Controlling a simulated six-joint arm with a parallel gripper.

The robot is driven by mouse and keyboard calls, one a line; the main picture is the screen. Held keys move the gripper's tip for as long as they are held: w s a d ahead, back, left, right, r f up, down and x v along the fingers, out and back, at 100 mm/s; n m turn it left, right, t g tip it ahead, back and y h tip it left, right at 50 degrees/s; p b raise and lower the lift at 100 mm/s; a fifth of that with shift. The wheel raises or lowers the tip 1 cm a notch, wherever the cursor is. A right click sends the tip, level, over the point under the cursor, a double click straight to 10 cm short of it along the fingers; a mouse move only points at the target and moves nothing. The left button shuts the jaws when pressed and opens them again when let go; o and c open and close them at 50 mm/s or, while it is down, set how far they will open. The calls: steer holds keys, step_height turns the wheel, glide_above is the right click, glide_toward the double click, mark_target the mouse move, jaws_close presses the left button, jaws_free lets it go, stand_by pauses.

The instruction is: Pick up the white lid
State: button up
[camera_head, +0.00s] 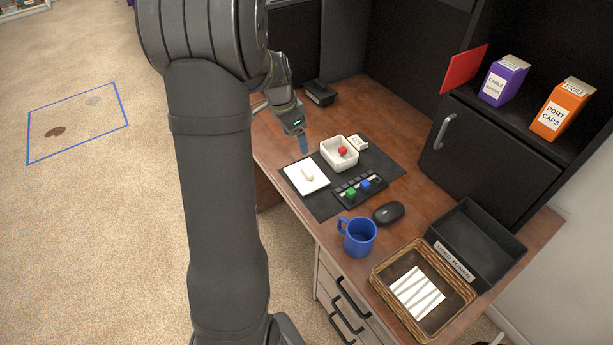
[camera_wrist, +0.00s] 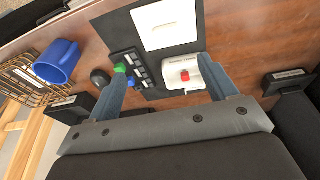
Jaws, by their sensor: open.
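The white lid (camera_head: 300,186) is a flat square with a pale handle on top. It lies on the dark mat at the left in the head view. In the wrist view the lid (camera_wrist: 185,37) is at the top, beyond my fingertips. My gripper (camera_head: 303,145) is above the back part of the desk, behind the lid and apart from it. In the wrist view my gripper (camera_wrist: 161,66) has its two blue-grey fingers spread wide, with nothing held between them. A white open box (camera_head: 340,164) with a red item (camera_head: 342,150) inside stands right of the lid.
The dark mat (camera_head: 325,206) also bears a black strip with green (camera_head: 350,192) and blue (camera_head: 365,186) pieces. A mouse (camera_head: 388,212), blue mug (camera_head: 359,237), wicker basket (camera_head: 380,273) and black tray (camera_head: 478,226) stand toward the front right. A black box (camera_head: 319,92) is behind.

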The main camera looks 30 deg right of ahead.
steer(key=a+h, duration=0.2)
steer(key=a, duration=0.2)
glide_toward(306, 170)
steer(key=f, duration=0.3)
steer(key=shift+s+f, duration=0.15)
steer(key=shift+s, duration=0.05)
steer(key=shift+d+r+x, duration=0.1)
steer(key=shift+d+x, duration=0.1)
steer(key=shift+x, duration=0.75)
steer(key=shift+d+r+x, duration=0.1)
steer(key=shift+d+x, duration=0.1)
steer(key=shift+x, duration=0.7)
steer(key=shift+d+x, duration=0.15)
steer(key=shift+x, duration=0.8)
steer(key=shift+w, duration=0.1)
steer(key=c, duration=1.3)
